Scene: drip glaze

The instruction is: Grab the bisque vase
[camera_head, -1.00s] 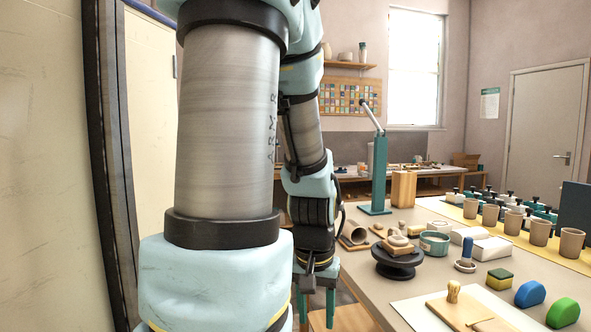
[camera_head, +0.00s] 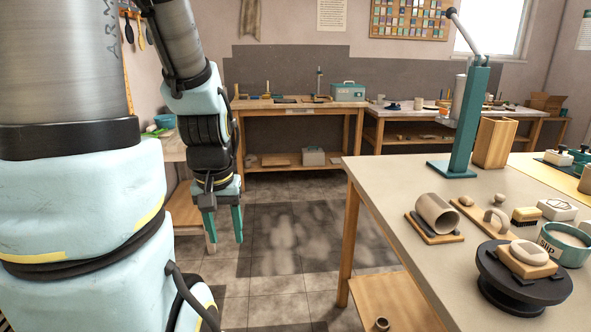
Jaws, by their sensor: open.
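My gripper (camera_head: 225,238) hangs down at the left of the table, its two teal fingers apart with nothing between them. No thing in view is plainly the bisque vase. A beige hollow cylinder (camera_head: 437,213) lies on its side on a small board on the table, to the right of my gripper and well apart from it. I cannot tell whether it is the vase. A pale upright vessel (camera_head: 459,97) shows partly behind the teal stand; its shape is mostly hidden.
The table (camera_head: 400,178) has its left edge between my gripper and the cylinder. Open tiled floor (camera_head: 290,240) lies beyond my gripper.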

